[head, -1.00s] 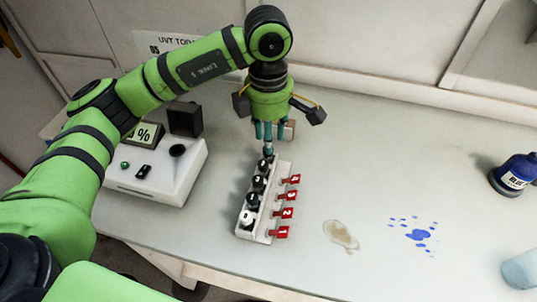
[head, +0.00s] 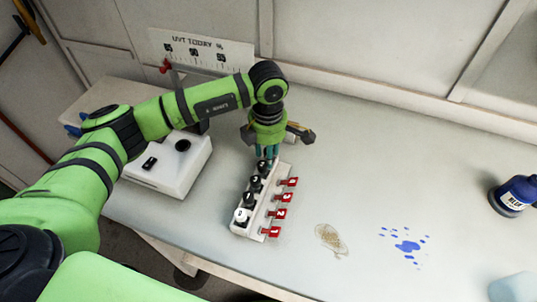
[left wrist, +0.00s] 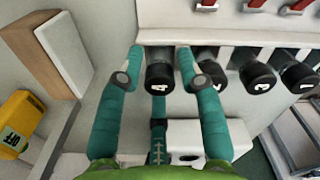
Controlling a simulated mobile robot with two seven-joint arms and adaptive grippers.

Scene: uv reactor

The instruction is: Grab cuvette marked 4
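My left gripper (head: 269,154) is over that end, fingers down. In the left wrist view my left gripper's (left wrist: 161,66) teal fingers stand on both sides of the cap, with narrow gaps, and a third finger is below it. It looks open around the cuvette. My right gripper is not in view.
Cuvette 3 (left wrist: 257,78) stands further along the row, and another cap is close beside my right-hand finger. A white device (head: 170,165) is left of the rack. A brown stain (head: 331,239), blue spill (head: 407,246) and blue bottle (head: 516,195) lie to the right.

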